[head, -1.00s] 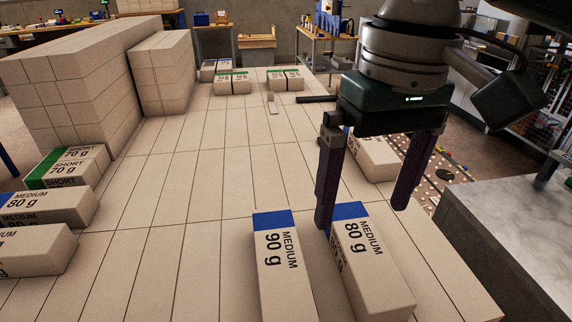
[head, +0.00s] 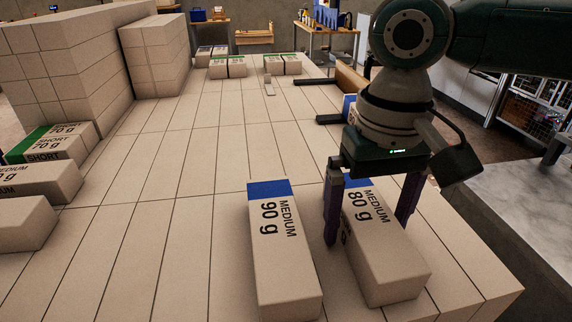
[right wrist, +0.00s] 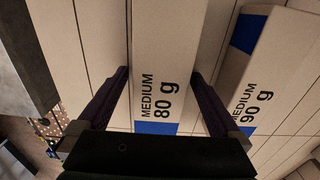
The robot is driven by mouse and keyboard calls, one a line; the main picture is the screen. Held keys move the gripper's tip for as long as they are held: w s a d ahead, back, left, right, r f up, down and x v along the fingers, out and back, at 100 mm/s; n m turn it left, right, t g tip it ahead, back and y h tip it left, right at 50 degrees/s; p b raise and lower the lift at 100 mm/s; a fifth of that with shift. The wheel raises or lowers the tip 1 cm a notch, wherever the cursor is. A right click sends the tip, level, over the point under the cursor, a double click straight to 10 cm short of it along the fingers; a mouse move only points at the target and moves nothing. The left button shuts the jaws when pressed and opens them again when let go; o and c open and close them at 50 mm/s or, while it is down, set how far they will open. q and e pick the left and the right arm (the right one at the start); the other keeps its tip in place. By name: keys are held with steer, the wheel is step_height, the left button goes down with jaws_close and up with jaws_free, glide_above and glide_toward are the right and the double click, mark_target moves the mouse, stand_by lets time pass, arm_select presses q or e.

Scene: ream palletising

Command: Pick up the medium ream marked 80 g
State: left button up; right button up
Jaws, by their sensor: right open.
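The medium 80 g ream (head: 385,250) lies on the layer of plain reams near the right edge, its blue band at the far end. My right gripper (head: 367,232) is open above it, fingers pointing down on either side of its far part. In the right wrist view the 80 g ream (right wrist: 165,60) shows between the two open fingers (right wrist: 158,73), with clearance hard to judge. Its label is readable there. My left gripper is not in view.
A medium 90 g ream (head: 285,255) lies just left of the 80 g one, with a narrow gap. More labelled reams, including short 70 g (head: 62,143), lie at the left edge. Tall plain stacks (head: 68,75) stand behind them. The middle of the layer is clear.

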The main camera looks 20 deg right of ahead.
steer(key=shift+f, duration=0.1)
steer(key=shift+c, duration=0.2)
jaws_close()
stand_by(0.5)
